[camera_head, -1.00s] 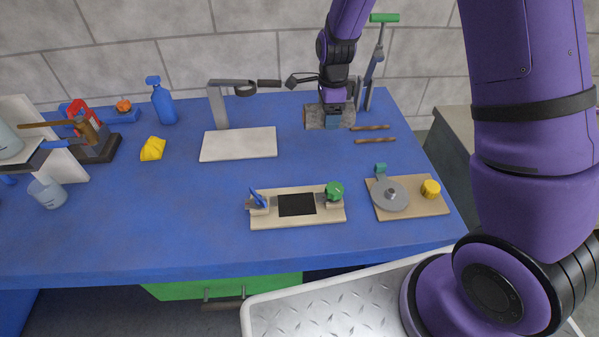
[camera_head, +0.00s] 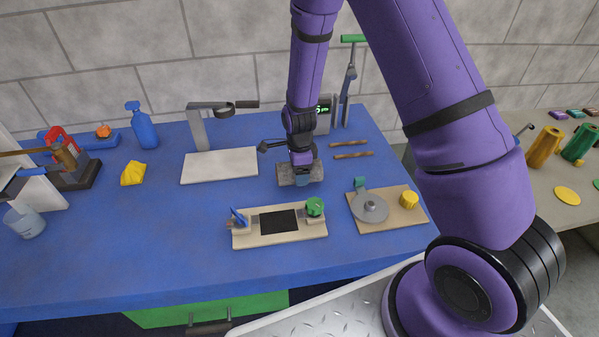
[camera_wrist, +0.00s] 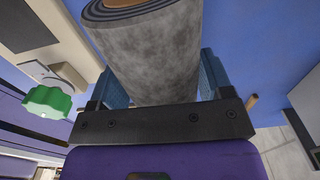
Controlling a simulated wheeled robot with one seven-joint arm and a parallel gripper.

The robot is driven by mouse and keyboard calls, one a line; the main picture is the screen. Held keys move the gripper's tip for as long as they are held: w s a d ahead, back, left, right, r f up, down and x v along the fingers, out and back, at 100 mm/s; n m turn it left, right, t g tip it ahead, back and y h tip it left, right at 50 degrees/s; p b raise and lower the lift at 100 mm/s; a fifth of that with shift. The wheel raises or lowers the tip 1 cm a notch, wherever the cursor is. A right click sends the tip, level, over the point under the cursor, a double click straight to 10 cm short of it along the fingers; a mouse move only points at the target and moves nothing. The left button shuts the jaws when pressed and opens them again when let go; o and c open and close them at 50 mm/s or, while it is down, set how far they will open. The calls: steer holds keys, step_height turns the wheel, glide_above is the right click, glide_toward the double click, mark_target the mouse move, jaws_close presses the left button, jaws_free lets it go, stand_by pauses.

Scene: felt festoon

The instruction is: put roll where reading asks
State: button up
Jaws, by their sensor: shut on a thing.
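My gripper (camera_head: 302,180) is shut around the middle of a grey felt roll (camera_head: 284,174), above the back middle of the blue table. In the wrist view the roll (camera_wrist: 150,58) sits between the blue finger pads, with its layered end showing a brown core. Behind my wrist stands a device with a lit green display (camera_head: 323,110); my arm partly covers it, and I cannot read its full value. On the side table at right stand a yellow cup (camera_head: 544,147) and a green cup (camera_head: 580,143), with a yellow disc (camera_head: 567,196) in front.
A board with a green knob (camera_head: 315,206) and one with a grey disc (camera_head: 370,207) lie in front. A white plate with a stand (camera_head: 220,165) is at left, two brown sticks (camera_head: 352,149) at right. A green-handled tool (camera_head: 352,70) rises behind.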

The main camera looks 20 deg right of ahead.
steer(key=shift+f, duration=0.45)
steer(key=shift+f, duration=0.1)
steer(key=o, duration=1.1)
